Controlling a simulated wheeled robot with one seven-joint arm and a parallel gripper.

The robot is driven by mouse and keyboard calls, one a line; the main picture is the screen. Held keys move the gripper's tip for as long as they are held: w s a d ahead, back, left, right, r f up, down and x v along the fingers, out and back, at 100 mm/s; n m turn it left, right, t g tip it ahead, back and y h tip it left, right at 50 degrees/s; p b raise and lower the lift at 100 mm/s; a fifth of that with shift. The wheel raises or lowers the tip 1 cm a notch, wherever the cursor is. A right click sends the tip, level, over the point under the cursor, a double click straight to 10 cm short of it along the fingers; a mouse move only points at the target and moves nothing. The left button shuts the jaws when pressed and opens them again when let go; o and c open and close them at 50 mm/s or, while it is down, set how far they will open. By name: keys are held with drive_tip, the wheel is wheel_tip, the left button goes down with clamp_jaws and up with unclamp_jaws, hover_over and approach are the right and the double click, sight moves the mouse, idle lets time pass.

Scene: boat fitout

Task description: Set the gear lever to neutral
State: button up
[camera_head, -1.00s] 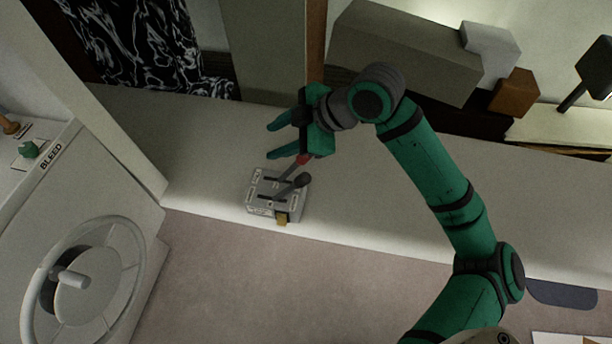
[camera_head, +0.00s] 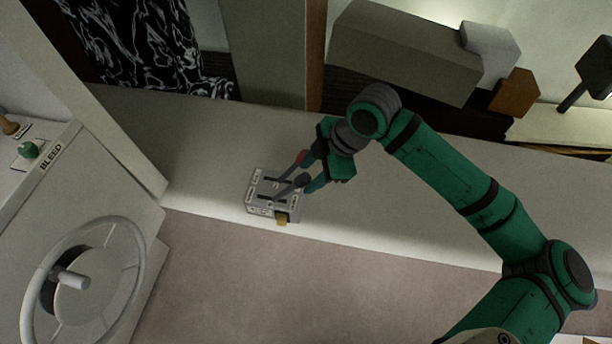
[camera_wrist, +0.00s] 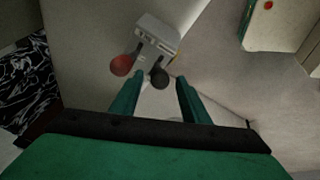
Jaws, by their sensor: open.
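The control box (camera_head: 262,207) is a small grey unit on the pale ledge, with two slots and two levers. One lever has a red knob (camera_head: 301,156), the other a black knob (camera_head: 302,181); both lean to the right toward my gripper. I cannot read which one is the gear lever. My gripper (camera_head: 310,171) is open beside the knobs. In the wrist view the black knob (camera_wrist: 159,78) shows ahead between the fingers' lines, and the red knob (camera_wrist: 122,65) lies left, outside the left finger. The box (camera_wrist: 157,32) is beyond them. Contact with either knob cannot be told.
A white cabinet with a handwheel (camera_head: 133,244) and a green knob marked BLEED (camera_head: 29,150) stands at left. A long box (camera_head: 400,55) and an orange block (camera_head: 514,92) are at the back.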

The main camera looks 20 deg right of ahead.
sight(289, 190)
drive_tip(key=shift+x, duration=1.35)
drive_tip(key=shift+c, duration=0.4)
drive_tip(key=shift+r, duration=0.1)
clamp_jaws()
drive_tip(key=shift+w+d, duration=0.1)
